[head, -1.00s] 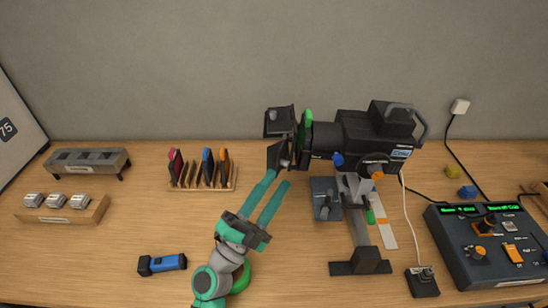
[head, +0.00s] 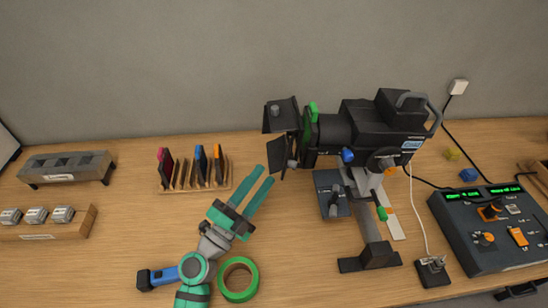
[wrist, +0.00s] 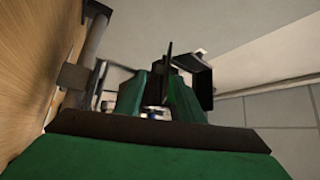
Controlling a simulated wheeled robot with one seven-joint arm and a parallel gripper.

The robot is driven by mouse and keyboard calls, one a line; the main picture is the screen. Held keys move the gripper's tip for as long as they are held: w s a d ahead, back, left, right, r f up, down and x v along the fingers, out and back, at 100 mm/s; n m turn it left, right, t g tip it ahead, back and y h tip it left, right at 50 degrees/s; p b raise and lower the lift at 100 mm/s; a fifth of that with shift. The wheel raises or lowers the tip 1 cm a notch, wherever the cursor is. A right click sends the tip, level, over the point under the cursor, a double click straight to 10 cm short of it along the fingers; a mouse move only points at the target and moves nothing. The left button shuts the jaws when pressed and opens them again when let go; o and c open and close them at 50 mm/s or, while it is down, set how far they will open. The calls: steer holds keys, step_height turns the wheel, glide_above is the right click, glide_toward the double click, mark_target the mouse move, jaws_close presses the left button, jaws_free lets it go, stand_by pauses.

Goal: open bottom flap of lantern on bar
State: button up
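The black lantern (head: 365,130) sits on the stand at right of centre, its front facing left. Its upper flap (head: 281,114) sticks out at the top of the front. Its lower flap (head: 278,154), a dark plate with a small grey knob, slants down below the front. My gripper (head: 266,173) has two teal fingers with a clear gap between them. It is empty, just below and left of the lower flap, and appears apart from it. In the wrist view, my fingers (wrist: 158,90) flank a gap with dark lantern parts beyond; which flap shows there is unclear.
A rack of coloured gel frames (head: 195,180) stands left of my gripper. A green tape roll (head: 238,280) and a blue torch (head: 160,277) lie near my arm. A grey box with a lever (head: 332,193) sits beside the stand (head: 370,258). The fader console (head: 490,228) is at right.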

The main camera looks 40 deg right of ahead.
mark_target(275, 159)
steer(key=shift+x, duration=3.75)
steer(key=shift+w, duration=0.1)
steer(key=shift+c, duration=0.7)
